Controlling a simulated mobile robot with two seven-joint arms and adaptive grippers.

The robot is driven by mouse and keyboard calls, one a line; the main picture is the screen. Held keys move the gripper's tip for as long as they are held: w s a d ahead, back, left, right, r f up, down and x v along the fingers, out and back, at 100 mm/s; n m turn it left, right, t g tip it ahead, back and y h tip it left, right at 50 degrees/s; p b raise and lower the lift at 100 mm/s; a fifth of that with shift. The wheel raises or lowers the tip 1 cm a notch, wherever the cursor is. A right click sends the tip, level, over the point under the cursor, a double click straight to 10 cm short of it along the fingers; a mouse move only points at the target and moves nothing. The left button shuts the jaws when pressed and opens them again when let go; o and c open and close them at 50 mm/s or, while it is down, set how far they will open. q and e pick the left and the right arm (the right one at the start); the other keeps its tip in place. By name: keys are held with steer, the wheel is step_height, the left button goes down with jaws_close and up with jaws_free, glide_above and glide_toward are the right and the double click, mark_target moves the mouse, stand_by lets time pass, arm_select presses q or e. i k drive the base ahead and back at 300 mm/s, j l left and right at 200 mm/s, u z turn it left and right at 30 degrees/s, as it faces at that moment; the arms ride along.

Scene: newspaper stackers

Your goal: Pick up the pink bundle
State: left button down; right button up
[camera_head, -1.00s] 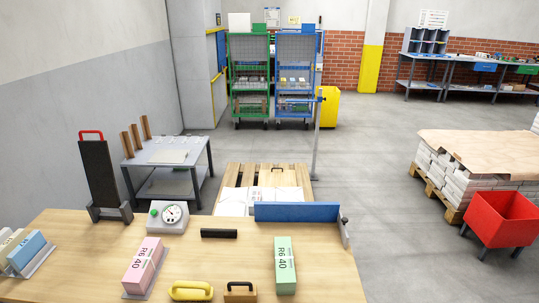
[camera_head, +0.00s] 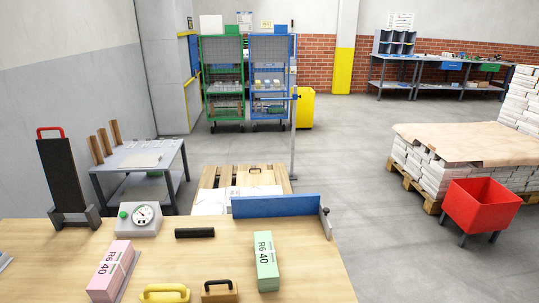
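The pink bundle (camera_head: 111,268) lies on the front left part of the wooden table (camera_head: 208,257). It has a white band marked "R6 40" and rests on a thin grey plate whose edge shows at its right side. It is tilted slightly in the picture, its far end to the right. Nothing touches it from above. Neither of my grippers is in view.
A green bundle (camera_head: 265,261) lies to the right, with a yellow-handled tool (camera_head: 164,292) and a wooden block with a black handle (camera_head: 219,291) between. A dial gauge (camera_head: 139,218), black bar (camera_head: 194,233) and blue fence (camera_head: 276,206) stand farther back.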

mark_target(106, 285)
steer(key=u, duration=1.35)
steer(key=j+z, duration=0.1)
steer(key=z, duration=0.3)
steer(key=i+j+z, duration=0.1)
steer(key=z, duration=0.35)
steer(key=j+z, duration=0.1)
steer(key=z, duration=0.3)
steer(key=j+z, duration=0.15)
steer(key=z, duration=0.3)
steer(key=k+j+z, duration=0.1)
steer(key=j+z, duration=0.25)
steer(key=k+j+z, duration=0.2)
steer(key=j+z, duration=0.15)
steer(key=j, duration=0.15)
steer(key=k+j+z, duration=0.15)
steer(key=j, duration=0.3)
steer(key=k+j+z, duration=0.15)
steer(key=k+j, duration=0.15)
steer(key=j, duration=0.15)
